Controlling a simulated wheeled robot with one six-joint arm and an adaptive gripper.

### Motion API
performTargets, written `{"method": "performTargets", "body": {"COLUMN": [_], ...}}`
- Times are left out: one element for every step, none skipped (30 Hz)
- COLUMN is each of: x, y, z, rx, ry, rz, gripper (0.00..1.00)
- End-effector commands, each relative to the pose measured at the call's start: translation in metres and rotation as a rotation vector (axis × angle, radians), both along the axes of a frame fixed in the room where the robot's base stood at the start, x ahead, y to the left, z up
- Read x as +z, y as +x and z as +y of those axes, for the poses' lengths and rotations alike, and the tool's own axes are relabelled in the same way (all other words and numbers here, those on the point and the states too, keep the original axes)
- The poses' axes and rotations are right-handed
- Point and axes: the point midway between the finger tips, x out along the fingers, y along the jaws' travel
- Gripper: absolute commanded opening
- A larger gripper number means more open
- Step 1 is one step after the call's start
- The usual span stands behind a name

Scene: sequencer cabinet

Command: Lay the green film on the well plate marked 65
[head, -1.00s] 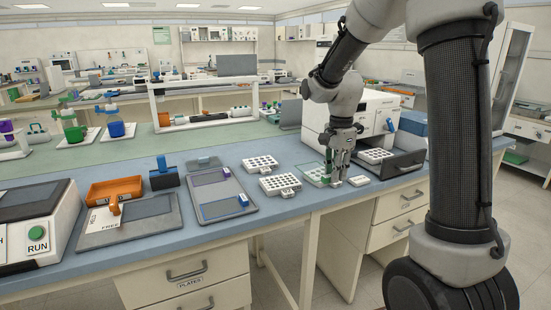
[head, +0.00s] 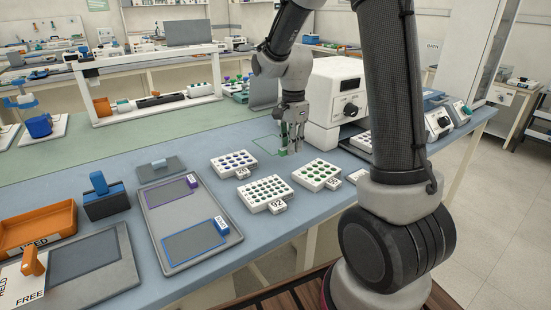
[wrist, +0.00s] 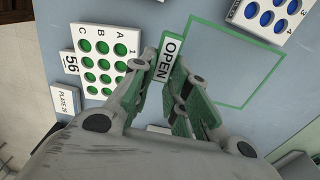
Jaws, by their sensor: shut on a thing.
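The green film (wrist: 235,35) is a clear square with a green outline. It also shows in the head view (head: 266,147), on or just above the blue bench. In the head view my gripper (head: 288,148) points down at the film's right side. A white well plate with green wells (wrist: 105,55) has a turned label that looks like 56; it also shows in the head view (head: 315,176). I cannot clearly read 65 on any plate.
Another white plate (head: 265,191), labelled perhaps 92, and a plate with blue wells (head: 233,164) stand to the left. A white machine (head: 336,95) stands behind on the right. A grey tray (head: 185,218) and an orange bin (head: 36,225) are farther left.

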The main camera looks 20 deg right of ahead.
Motion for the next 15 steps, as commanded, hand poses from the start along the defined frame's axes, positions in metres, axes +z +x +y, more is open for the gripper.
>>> {"method": "performTargets", "body": {"x": [-0.011,-0.015,-0.021,-0.024,-0.026,-0.029,-0.031,-0.034,-0.038,-0.043,-0.047,-0.054,-0.058,-0.062,-0.065], "y": [-0.001,-0.001,0.0,0.0,0.0,0.0,0.0,0.0,0.0,-0.001,0.0,-0.001,0.0,-0.001,0.0], "z": [0.0,0.0,0.0,0.0,0.0,0.0,0.0,0.0,0.0,0.0,0.0,0.0,0.0,0.0,0.0], "rx": [0.0,0.0,0.0,0.0,0.0,0.0,0.0,0.0,0.0,0.0,0.0,0.0,0.0,0.0,0.0], "ry": [0.0,0.0,0.0,0.0,0.0,0.0,0.0,0.0,0.0,-0.001,0.0,0.0,-0.001,0.0,0.0], "rz": [0.003,0.003,0.002,0.002,0.002,0.001,0.0,0.001,0.002,0.003,0.002,0.003,0.003,0.003,0.002], "gripper": [0.05,0.05,0.05,0.05,0.05,0.05,0.05,0.05,0.05,0.05,0.05,0.05,0.05,0.05,0.05]}}
